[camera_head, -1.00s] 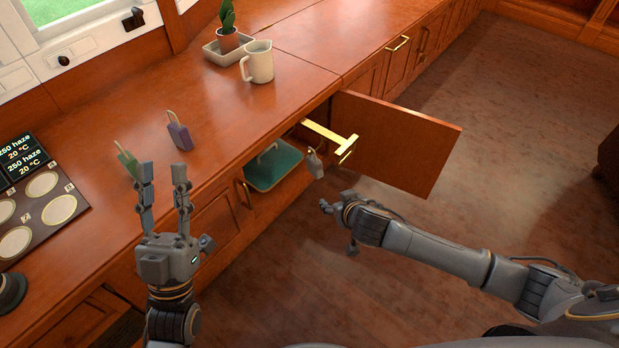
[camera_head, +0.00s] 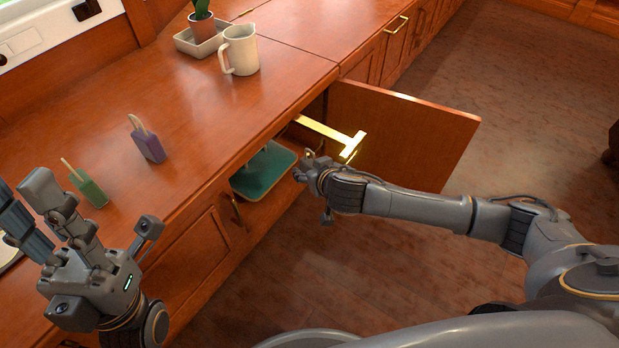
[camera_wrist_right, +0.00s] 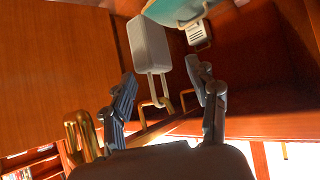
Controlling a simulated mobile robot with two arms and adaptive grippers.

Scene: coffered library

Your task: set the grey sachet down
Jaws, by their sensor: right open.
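The grey sachet (camera_wrist_right: 149,45) shows in the right wrist view, a block with a pale loop at one end. The loop meets a brass hook (camera_wrist_right: 158,102); I cannot tell whether it still hangs on it. My right gripper (camera_head: 308,170) is open, its fingers (camera_wrist_right: 165,90) apart on either side of the loop. In the head view the gripper hides the sachet. My left gripper (camera_head: 95,215) is open and empty above the counter's front edge, at the left.
A brass T-shaped rail (camera_head: 335,134) juts out beside the open cabinet door (camera_head: 410,140). A purple sachet (camera_head: 150,146) and a green sachet (camera_head: 92,190) stand on the counter. A white jug (camera_head: 240,52) and a potted plant (camera_head: 203,28) stand farther back. Counter between is clear.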

